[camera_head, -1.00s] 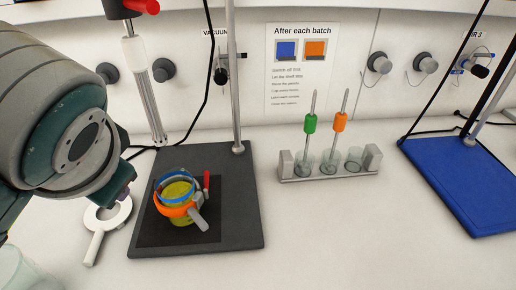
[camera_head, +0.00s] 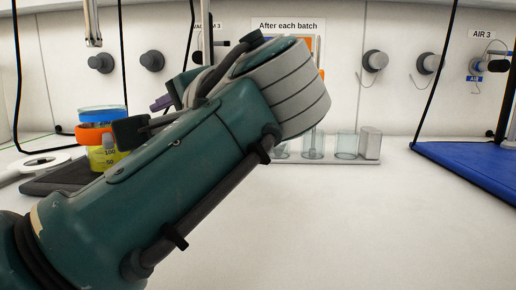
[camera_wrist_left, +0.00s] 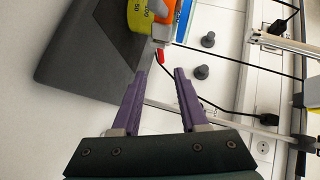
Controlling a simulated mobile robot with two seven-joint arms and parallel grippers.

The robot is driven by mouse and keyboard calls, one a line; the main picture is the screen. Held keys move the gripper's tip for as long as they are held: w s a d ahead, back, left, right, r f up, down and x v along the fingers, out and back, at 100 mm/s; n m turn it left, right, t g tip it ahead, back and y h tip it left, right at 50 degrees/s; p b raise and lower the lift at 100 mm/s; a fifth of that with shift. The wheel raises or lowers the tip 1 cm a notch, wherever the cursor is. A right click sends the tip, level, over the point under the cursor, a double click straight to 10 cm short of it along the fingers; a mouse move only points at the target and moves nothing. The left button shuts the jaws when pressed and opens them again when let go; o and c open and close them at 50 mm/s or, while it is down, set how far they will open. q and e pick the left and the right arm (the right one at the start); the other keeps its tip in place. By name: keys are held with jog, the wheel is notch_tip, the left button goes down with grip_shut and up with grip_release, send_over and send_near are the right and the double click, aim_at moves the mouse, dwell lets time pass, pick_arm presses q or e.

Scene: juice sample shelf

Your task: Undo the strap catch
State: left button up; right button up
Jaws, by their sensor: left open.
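A beaker of yellow juice (camera_head: 103,158) stands at the left in the head view, with an orange strap (camera_head: 92,136) around it and a blue band (camera_head: 103,113) above. In the left wrist view the beaker (camera_wrist_left: 142,20) is at the top edge, partly cut off. A grey catch piece (camera_wrist_left: 163,32) sits beside the orange strap there, with a small red part (camera_wrist_left: 160,56) near it. My left gripper (camera_wrist_left: 160,73) is open and empty, its purple fingers pointing toward the catch but apart from it. In the head view my arm hides the catch. My right gripper is not in view.
The beaker stands on a dark stand base (camera_head: 62,180). A rack with glass cups (camera_head: 345,146) is partly behind my arm. A blue base (camera_head: 470,165) lies at the right, and a white ring-shaped tool (camera_head: 35,165) at the far left. The bench front right is clear.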

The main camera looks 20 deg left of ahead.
pick_arm(q)
jog(key=b+x, duration=0.1)
jog(key=x, duration=0.8)
jog(key=shift+w+a, duration=0.15)
jog(key=shift+a, duration=0.2)
grip_shut()
